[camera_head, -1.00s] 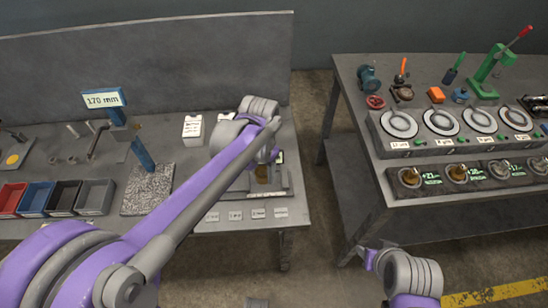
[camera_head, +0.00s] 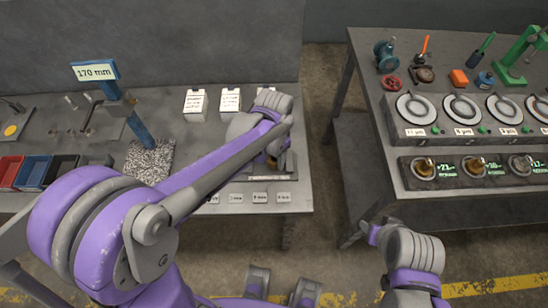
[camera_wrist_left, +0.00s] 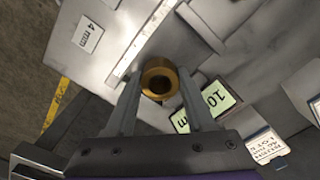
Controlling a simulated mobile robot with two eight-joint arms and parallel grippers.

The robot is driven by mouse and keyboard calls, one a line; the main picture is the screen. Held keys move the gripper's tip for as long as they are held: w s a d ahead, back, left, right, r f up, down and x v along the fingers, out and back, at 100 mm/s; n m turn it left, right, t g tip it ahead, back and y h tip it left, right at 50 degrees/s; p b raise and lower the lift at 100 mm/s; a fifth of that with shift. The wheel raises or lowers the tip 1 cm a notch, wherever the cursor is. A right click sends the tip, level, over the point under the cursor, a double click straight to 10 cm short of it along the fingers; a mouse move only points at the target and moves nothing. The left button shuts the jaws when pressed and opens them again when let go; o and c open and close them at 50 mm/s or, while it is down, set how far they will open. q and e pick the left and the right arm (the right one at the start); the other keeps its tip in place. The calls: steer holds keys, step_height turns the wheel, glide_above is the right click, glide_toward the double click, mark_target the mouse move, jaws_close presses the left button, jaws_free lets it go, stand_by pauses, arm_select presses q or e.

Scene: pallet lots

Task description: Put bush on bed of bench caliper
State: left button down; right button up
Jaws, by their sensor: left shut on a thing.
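The bush (camera_wrist_left: 158,78) is a short bronze ring with a dark bore. In the left wrist view it sits between the fingertips of my left gripper (camera_wrist_left: 158,88), which is shut on it. The bench caliper (camera_wrist_left: 212,25) lies beneath, with a pale rail (camera_wrist_left: 148,42) and a green-lit display (camera_wrist_left: 211,99) partly covered by a finger. In the head view the caliper (camera_head: 286,178) is at the right end of the left table, largely hidden by my left arm. Whether the bush touches the bed cannot be told.
Small labelled plates (camera_head: 259,197) line the table's front edge. A 170 mm sign (camera_head: 95,71) on a blue post and coloured bins (camera_head: 34,172) are left. A gauge table (camera_head: 400,198) stands right, across a floor gap.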

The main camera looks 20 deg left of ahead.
mark_target(274, 158)
arm_select(q)
steer(key=shift+f, duration=0.25)
steer(key=shift+f, duration=0.2)
steer(key=c, duration=0.5)
jaws_free()
steer(key=shift+r, duration=0.1)
steer(key=shift+c, duration=0.2)
steer(key=shift+r, duration=0.45)
step_height(274, 158, up, 11)
steer(key=p, duration=0.1)
steer(key=s+a+f+n+t, duration=0.2)
steer(key=s+a+n, duration=0.1)
steer(key=s, duration=0.4)
steer(key=s+a+f+n+t, duration=0.2)
steer(key=s+a+f+t, duration=0.1)
steer(key=s, duration=0.4)
steer(key=shift+s+a+f+n, duration=0.25)
steer(key=shift+s+a+n, duration=0.05)
steer(key=shift+n, duration=0.1)
